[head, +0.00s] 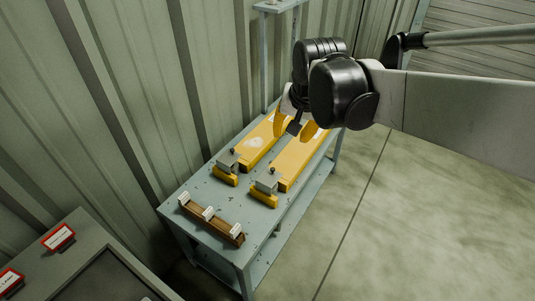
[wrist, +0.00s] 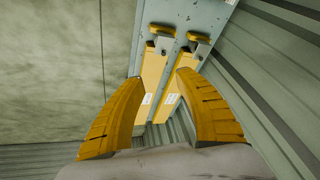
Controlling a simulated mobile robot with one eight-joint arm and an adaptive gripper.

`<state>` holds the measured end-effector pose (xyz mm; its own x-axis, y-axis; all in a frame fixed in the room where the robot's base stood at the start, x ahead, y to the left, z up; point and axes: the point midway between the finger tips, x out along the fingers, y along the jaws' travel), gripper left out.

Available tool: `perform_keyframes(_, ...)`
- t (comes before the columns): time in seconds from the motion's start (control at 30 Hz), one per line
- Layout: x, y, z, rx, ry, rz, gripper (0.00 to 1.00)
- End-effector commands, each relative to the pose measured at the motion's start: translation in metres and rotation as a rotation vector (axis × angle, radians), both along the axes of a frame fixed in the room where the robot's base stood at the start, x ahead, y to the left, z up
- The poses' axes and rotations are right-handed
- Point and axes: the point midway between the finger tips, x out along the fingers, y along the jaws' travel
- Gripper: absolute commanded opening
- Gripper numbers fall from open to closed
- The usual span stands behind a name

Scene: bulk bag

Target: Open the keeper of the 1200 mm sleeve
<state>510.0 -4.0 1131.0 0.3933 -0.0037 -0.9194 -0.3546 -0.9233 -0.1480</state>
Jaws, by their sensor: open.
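Two long yellow sleeves lie side by side on the bench, the left one (head: 258,148) nearer the wall and the right one (head: 300,158) nearer the open floor. At each near end is a grey keeper with a black knob and a yellow end piece: left keeper (head: 228,163), right keeper (head: 268,183). Both keepers also show at the top of the wrist view (wrist: 162,43) (wrist: 200,46). I cannot read which sleeve is 1200 mm. My gripper (head: 293,137) is open and empty above the sleeves' far part, its yellow fingers spread in the wrist view (wrist: 163,78).
The blue-grey bench (head: 190,183) stands along a corrugated wall (head: 100,90). A brown wooden block (head: 222,229) with white labels lies at its near end. A grey cabinet (head: 90,240) with red-framed signs stands at lower left. The floor (head: 420,220) on the right is clear.

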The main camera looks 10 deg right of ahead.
Motion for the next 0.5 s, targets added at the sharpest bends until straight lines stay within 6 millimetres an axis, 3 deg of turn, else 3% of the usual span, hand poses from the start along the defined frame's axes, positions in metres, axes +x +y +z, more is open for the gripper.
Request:
perform_keyframes(0.03, 0.023, -0.001, -0.001, 0.017, 0.025, -0.041, 0.40)
perform_keyframes(0.1, 0.051, -0.002, -0.010, 0.040, 0.061, -0.103, 0.40)
perform_keyframes(0.27, 0.109, -0.005, -0.045, 0.085, 0.143, -0.247, 0.40)
perform_keyframes(0.5, 0.179, -0.009, -0.129, 0.131, 0.263, -0.472, 0.40)
